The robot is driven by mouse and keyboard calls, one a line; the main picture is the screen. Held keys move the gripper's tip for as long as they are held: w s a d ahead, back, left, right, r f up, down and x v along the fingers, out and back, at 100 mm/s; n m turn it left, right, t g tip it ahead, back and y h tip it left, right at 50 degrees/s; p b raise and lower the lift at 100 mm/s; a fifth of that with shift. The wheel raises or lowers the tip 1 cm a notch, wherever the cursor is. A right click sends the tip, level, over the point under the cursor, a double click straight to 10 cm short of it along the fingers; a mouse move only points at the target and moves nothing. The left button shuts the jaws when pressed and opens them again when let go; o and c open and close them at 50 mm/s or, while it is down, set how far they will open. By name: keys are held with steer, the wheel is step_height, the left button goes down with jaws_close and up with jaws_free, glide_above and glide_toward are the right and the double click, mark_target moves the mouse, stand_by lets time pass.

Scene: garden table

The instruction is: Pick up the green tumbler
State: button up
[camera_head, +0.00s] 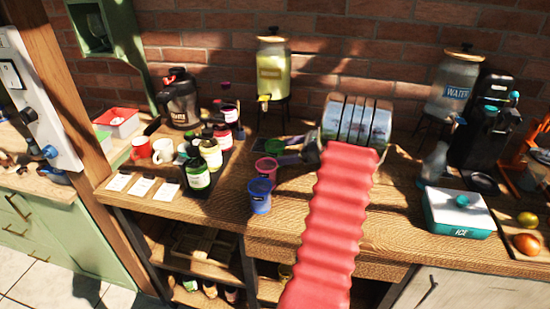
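The green tumbler (273,146) stands on the wooden counter, at the back of a short row of tumblers. Only its upper part shows clearly; a pink tumbler in front hides some of its lower part. My gripper (286,151) is at the end of my red-sleeved arm, just right of the green tumbler, pointing left. Its two dark fingers look spread, with a gap between them, so it appears open and empty. Whether the fingertips reach around the tumbler or stop beside it, I cannot tell.
The pink tumbler (266,168) and blue tumbler (260,197) stand close in front. Bottles (199,174) stand to the left. An ice box (457,212) is at right.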

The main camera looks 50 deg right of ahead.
steer(key=shift+w+f, duration=0.1)
steer(key=shift+x, duration=2.6)
steer(key=shift+a, duration=0.15)
steer(key=c, duration=1.2)
steer(key=shift+r, duration=0.3)
steer(key=shift+r, duration=4.8)
